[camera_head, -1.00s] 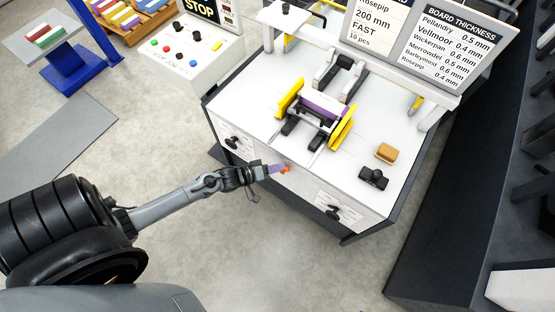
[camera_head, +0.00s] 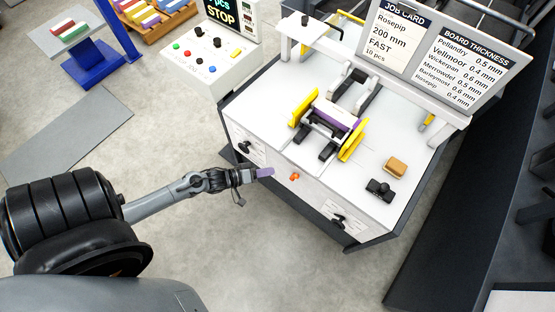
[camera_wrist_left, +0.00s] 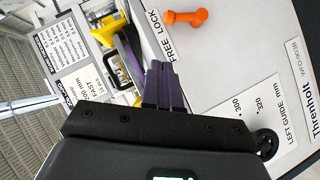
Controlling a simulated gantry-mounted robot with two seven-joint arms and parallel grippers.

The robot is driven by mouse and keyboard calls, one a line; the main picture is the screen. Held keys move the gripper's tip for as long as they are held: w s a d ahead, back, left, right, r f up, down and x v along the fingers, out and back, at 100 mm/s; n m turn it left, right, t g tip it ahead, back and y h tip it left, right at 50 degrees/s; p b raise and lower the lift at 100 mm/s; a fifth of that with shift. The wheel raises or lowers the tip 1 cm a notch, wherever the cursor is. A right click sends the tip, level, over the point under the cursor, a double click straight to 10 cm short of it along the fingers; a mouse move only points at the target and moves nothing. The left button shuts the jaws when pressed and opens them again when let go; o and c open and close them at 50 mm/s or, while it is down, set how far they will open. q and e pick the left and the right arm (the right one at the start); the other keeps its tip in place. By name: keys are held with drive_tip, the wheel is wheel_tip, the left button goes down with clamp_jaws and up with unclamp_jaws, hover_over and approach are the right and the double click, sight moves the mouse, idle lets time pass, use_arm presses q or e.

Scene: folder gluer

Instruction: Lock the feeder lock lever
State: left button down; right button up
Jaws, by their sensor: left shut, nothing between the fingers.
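The feeder lock lever is a small orange handle (camera_head: 295,176) on the front face of the white feeder machine (camera_head: 262,108). In the left wrist view the orange lever (camera_wrist_left: 186,17) lies at the top, beside the printed words FREE and LOCK, its near end closer to LOCK. My left gripper (camera_head: 265,172) is in front of the machine, left of the lever and apart from it. Its purple fingertips (camera_wrist_left: 163,85) are shut together with nothing between them. I cannot tell for sure which setting the lever is at. My right gripper is not in view.
A black knob (camera_head: 244,147) and another black knob (camera_head: 338,221) sit on the front face either side of the lever. Yellow guides (camera_head: 352,140), a tan block (camera_head: 396,167) and a black device (camera_head: 380,190) are on top. Open floor lies in front.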

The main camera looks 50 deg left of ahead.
use_arm(q)
drive_tip(key=shift+v, duration=2.2)
drive_tip(key=shift+w+r, duration=0.1)
drive_tip(key=shift+r, duration=0.1)
drive_tip(key=w+d+r+m+g+y, duration=0.1)
drive_tip(key=w+d+r, duration=0.2)
drive_tip(key=d+r, duration=0.4)
drive_tip(key=w+d+r+m+g+y, duration=0.1)
drive_tip(key=w+d+r+m, duration=0.1)
drive_tip(key=d+r, duration=0.45)
drive_tip(key=s+m+g+y, duration=0.2)
drive_tip(key=s+m+g, duration=0.6)
drive_tip(key=s, duration=0.3)
wheel_tip(320, 180, up, 19)
drive_tip(key=p, duration=1.9)
drive_tip(key=shift+d+r, duration=0.2)
drive_tip(key=shift+d, duration=0.05)
